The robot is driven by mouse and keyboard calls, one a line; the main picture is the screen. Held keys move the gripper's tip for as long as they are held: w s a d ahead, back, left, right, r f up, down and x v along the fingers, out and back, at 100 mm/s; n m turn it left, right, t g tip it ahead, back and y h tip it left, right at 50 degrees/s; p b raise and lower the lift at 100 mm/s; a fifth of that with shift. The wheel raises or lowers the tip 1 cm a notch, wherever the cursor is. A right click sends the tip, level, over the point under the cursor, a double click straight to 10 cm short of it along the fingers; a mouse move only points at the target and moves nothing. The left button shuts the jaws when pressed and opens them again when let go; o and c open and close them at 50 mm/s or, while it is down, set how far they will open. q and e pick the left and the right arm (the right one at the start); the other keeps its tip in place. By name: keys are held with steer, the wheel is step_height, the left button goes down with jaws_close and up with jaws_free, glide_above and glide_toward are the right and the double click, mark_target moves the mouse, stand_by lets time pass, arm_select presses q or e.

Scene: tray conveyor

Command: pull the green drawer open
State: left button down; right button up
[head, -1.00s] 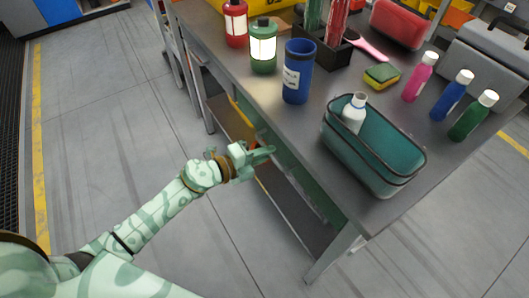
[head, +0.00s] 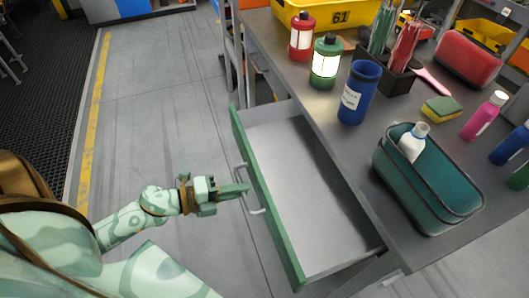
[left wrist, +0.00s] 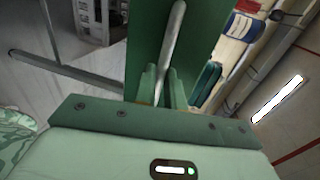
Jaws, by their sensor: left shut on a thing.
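The green drawer (head: 266,208) stands pulled out from under the grey workbench, with its bare grey inside showing and nothing in it. Its light metal handle (head: 250,190) is on the green front. My left gripper (head: 240,188) is at the handle and shut on it. In the left wrist view the handle bar (left wrist: 172,45) runs between the two green fingers (left wrist: 162,88), with the green drawer front (left wrist: 144,45) behind it. My right gripper is in neither view.
On the workbench (head: 345,150) stand a teal basket (head: 430,205) with a white bottle in it, a blue cup (head: 360,92), a green bottle (head: 326,62) and a red bottle (head: 302,37). The floor left of the drawer is clear.

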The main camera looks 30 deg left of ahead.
arm_select(q)
steer(key=shift+f+v, duration=0.2)
steer(key=shift+v, duration=0.75)
steer(key=shift+f+v, duration=0.2)
steer(key=shift+v, duration=0.75)
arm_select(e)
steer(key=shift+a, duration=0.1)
arm_select(q)
steer(key=c, duration=1.5)
jaws_free()
steer(key=shift+s, duration=0.1)
